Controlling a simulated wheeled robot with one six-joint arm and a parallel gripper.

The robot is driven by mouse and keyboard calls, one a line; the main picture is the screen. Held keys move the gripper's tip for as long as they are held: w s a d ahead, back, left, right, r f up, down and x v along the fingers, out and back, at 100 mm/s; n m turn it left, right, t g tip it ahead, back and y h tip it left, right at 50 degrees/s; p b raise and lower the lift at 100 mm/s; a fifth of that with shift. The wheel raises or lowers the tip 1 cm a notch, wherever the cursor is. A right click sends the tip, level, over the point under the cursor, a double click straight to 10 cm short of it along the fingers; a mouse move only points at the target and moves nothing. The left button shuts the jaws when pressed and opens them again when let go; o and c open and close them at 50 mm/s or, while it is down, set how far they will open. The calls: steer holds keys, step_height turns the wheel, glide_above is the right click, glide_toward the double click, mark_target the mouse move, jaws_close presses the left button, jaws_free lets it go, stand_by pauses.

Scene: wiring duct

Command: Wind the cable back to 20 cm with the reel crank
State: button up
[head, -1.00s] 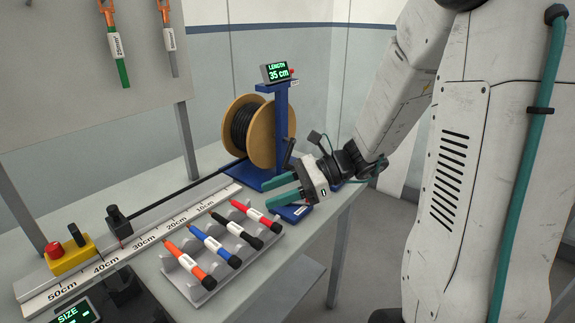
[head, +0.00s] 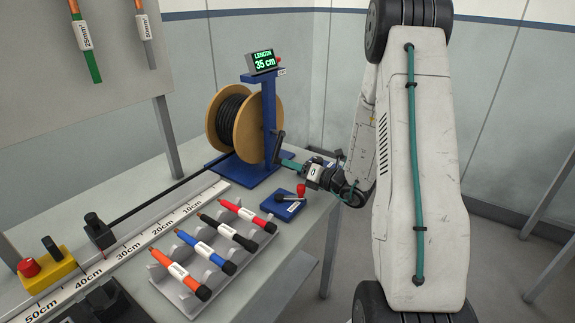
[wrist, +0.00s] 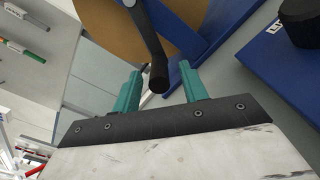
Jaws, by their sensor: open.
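The cable reel (head: 222,122) is a wooden-flanged spool of black cable on a blue stand (head: 268,120). Its black crank (head: 276,148) hangs on the right side of the stand. The black cable (head: 165,192) runs from the reel along the ruler (head: 130,247) to a black block (head: 99,231). My gripper (head: 288,163) is at the crank. In the wrist view, my gripper (wrist: 160,82) is open, with the black crank handle (wrist: 158,72) between its teal fingertips, apparently untouched.
A small blue box (head: 285,207) with a red-knobbed lever sits on the table just below my gripper. A grey rack (head: 262,240) of several coloured markers stands in front. A yellow box (head: 46,272) with a red button is at left. The table edge is close on the right.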

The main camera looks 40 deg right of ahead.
steer(key=shift+x, duration=1.1)
jaws_close()
steer(key=shift+d, duration=0.15)
